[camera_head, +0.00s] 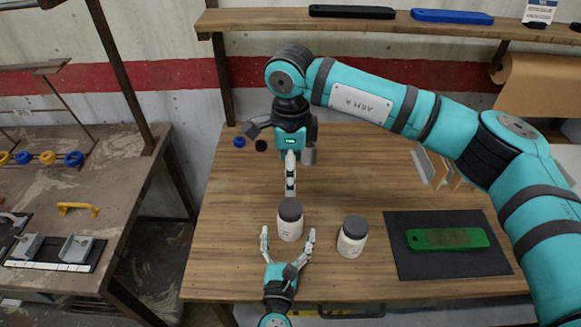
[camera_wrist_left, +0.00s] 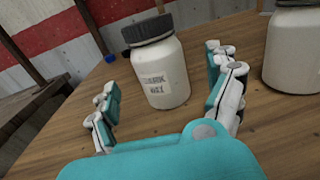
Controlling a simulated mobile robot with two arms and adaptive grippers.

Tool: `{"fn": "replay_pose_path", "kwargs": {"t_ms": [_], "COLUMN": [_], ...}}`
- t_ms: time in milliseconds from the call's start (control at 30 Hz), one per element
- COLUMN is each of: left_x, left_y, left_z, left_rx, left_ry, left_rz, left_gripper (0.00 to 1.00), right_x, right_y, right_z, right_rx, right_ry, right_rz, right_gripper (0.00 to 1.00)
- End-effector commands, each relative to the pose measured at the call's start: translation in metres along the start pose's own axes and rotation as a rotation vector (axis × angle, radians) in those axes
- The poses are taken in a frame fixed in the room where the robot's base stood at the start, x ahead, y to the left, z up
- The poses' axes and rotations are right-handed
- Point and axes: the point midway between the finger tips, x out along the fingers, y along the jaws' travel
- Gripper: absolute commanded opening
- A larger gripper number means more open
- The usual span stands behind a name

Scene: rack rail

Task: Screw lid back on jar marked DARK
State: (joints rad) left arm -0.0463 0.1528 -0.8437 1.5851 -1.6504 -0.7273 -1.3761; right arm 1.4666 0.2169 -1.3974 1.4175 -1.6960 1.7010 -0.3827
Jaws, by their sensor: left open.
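The jar marked DARK (camera_head: 290,230) is a white jar standing upright on the wooden table; its label, seeming to read DARK WAX, shows in the left wrist view (camera_wrist_left: 164,80). A dark grey lid (camera_head: 290,210) sits on its mouth, also in the left wrist view (camera_wrist_left: 147,29); I cannot tell if it is threaded on. My left gripper (camera_head: 288,234) is open at the jar's near side, its fingers spread to either side without visibly gripping; they also show in the left wrist view (camera_wrist_left: 162,72). My right gripper (camera_head: 291,188) points down above and behind the lid, seen edge-on.
A second white jar (camera_head: 352,238) with a dark lid stands just right. A green case (camera_head: 447,239) lies on a dark mat (camera_head: 408,267) farther right. Small blue (camera_head: 239,142) and black (camera_head: 261,145) round items lie at the back left. The table's left part is clear.

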Motion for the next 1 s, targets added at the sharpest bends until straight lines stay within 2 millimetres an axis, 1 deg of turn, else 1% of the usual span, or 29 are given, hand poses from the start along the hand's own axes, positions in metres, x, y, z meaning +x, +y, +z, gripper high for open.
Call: {"fn": "replay_pose_path", "kwargs": {"t_ms": [33,133,200,333,500,1000], "left_x": [-0.012,-0.031,-0.041,-0.052,-0.057,-0.056], "left_y": [0.000,0.000,0.000,0.000,0.000,0.000], "left_z": [-0.001,-0.001,-0.001,0.000,0.000,0.000], "left_rx": [0.001,0.000,0.002,0.001,0.001,0.001], "left_ry": [0.002,0.002,0.001,0.000,-0.001,-0.001], "left_rz": [-0.001,-0.001,-0.001,0.000,0.000,0.000], "left_gripper": [0.88,0.88,0.88,0.88,0.88,0.88], "right_x": [0.000,0.000,0.000,0.000,0.000,0.000], "right_y": [0.000,0.000,0.000,0.000,0.000,0.000], "right_z": [0.000,0.000,0.000,0.000,0.000,0.000], "right_rx": [0.000,0.000,0.000,0.000,0.000,0.000], "right_ry": [0.000,0.000,0.000,0.000,0.000,0.000], "right_rz": [0.000,0.000,0.000,0.000,0.000,0.000], "right_gripper": [0.79,0.79,0.79,0.79,0.79,0.79]}}
